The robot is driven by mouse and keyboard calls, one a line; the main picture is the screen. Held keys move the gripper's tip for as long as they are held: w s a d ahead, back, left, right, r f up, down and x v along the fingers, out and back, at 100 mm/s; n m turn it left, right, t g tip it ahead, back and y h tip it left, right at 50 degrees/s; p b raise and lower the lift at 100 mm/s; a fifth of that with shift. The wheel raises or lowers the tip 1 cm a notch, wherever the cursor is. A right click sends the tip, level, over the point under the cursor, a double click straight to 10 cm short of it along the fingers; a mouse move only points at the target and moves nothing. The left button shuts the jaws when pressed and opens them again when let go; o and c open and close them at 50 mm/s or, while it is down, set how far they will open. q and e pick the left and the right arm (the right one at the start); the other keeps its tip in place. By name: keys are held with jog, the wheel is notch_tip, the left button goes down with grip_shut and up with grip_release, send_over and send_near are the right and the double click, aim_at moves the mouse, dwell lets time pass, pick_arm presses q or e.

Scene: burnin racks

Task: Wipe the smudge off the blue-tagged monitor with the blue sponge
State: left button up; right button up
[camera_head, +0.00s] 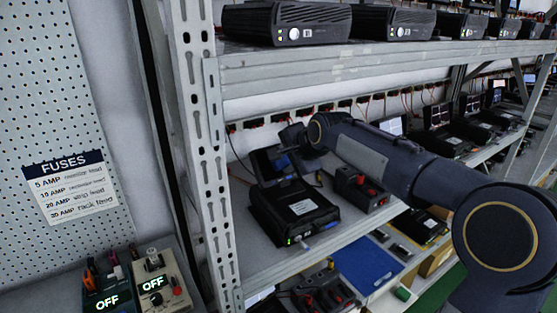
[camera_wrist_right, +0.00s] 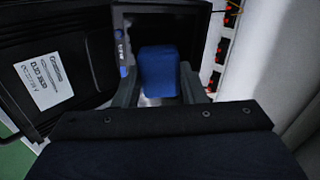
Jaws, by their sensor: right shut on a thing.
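The blue sponge (camera_wrist_right: 158,72) is held between the fingers of my right gripper (camera_wrist_right: 158,88), in the right wrist view. It is in front of the dark monitor (camera_wrist_right: 180,22), whose frame carries a blue tag (camera_wrist_right: 122,50). I cannot tell whether the sponge touches the screen. In the head view the monitor (camera_head: 261,163) stands tilted on a black unit (camera_head: 300,208) on the middle shelf. My right gripper (camera_head: 290,143) is at its upper right edge, partly hidden by its own arm. No smudge can be made out. My left gripper is out of view.
A dark box with red knobs (camera_head: 360,190) stands right beside the black unit. The rack's perforated upright (camera_head: 200,140) is close on the left, and the upper shelf edge (camera_head: 340,68) runs above my arm. A blue mat (camera_head: 362,265) lies lower down.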

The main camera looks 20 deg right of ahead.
jog(key=shift+w+d, duration=0.15)
jog(key=shift+d, duration=1.1)
jog(key=shift+w+d, duration=0.1)
jog(key=shift+d, duration=1.1)
jog(key=shift+s+a+p, duration=0.2)
jog(key=shift+a+p, duration=0.35)
jog(key=shift+a, duration=1.5)
jog(key=shift+s+a, duration=0.15)
jog(key=shift+a, duration=1.6)
jog(key=p+v, duration=0.1)
jog(key=v, duration=0.5)
